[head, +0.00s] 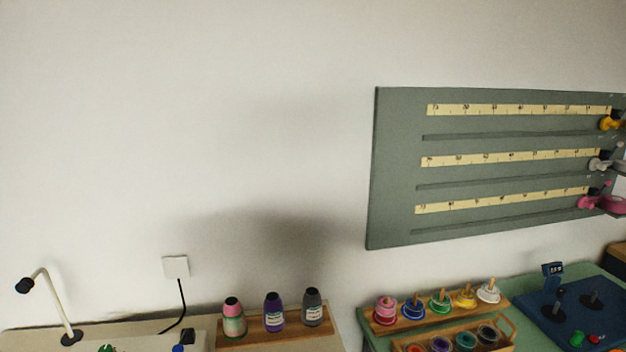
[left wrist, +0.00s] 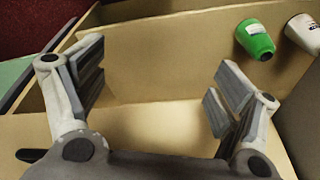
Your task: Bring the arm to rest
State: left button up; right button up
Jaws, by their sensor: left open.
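My left gripper (left wrist: 155,95) shows in the left wrist view with its two fingers spread wide apart. It is open, with nothing between the fingers. Behind the fingers is a plain tan panel or box-like surface (left wrist: 150,60). Neither of my arms nor grippers shows in the head view. My right gripper is in neither view.
In the wrist view a green bottle (left wrist: 256,40) and a white one (left wrist: 303,33) are at upper right. The head view shows bottles (head: 274,312) on a wooden stand, a spool rack (head: 440,303), a lamp (head: 45,300) and a grey wall board (head: 395,130).

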pick_arm(q)
jog(key=s+a+f+b, duration=0.1)
jog(key=s+f, duration=0.8)
jog(key=f, duration=0.3)
jog(key=s+a+f+g, duration=0.1)
jog(key=s+a+f, duration=0.1)
jog(key=s+f, duration=0.8)
notch_tip(320, 180, down, 3)
jog(key=shift+a+r+g+b, duration=0.1)
jog(key=shift+a+g+b, duration=0.05)
jog(key=shift+g+b, duration=0.2)
